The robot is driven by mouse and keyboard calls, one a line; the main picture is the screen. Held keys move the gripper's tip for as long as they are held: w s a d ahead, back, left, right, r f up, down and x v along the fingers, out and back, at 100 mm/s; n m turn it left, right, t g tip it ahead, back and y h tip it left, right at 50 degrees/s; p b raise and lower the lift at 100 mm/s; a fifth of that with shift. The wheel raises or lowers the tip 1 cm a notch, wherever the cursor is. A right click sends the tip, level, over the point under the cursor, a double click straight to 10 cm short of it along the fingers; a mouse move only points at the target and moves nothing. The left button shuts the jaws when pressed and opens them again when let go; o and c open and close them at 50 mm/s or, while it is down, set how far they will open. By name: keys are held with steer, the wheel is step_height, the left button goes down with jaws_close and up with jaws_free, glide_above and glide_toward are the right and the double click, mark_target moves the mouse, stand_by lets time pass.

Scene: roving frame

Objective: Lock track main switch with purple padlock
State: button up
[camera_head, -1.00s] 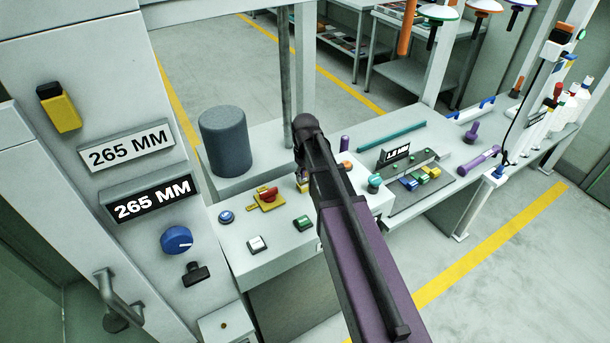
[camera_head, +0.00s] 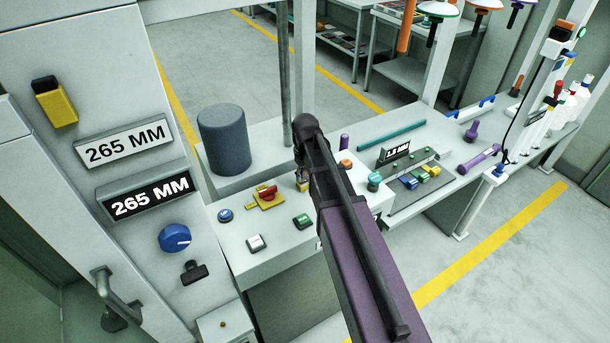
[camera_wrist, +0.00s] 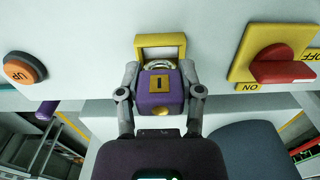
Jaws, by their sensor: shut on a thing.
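A purple padlock (camera_wrist: 160,92) with a yellow plate on its face is between the fingers of my gripper (camera_wrist: 160,98), which is shut on it. Its pale shackle (camera_wrist: 160,66) points at a yellow square bracket (camera_wrist: 160,40); I cannot tell whether it passes through or sits in front. The track main switch (camera_head: 266,196) is a red handle on a yellow plate. In the wrist view, the red handle (camera_wrist: 283,70) lies sideways, one end by the OFF label (camera_wrist: 312,55); the ON label (camera_wrist: 247,87) is at the plate's edge. My arm mostly hides my gripper in the head view.
An orange UP button (camera_wrist: 24,68) is left of the bracket. On the console (camera_head: 278,232) are blue (camera_head: 225,215), white (camera_head: 256,243) and green (camera_head: 303,221) buttons. A grey cylinder (camera_head: 222,140) stands behind, and a post (camera_head: 286,70) rises close by.

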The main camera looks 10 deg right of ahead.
steer(key=shift+f+b, duration=0.55)
steer(key=shift+f, duration=0.1)
steer(key=o, duration=1.2)
steer(key=shift+c, duration=0.2)
steer(key=shift+r, duration=0.15)
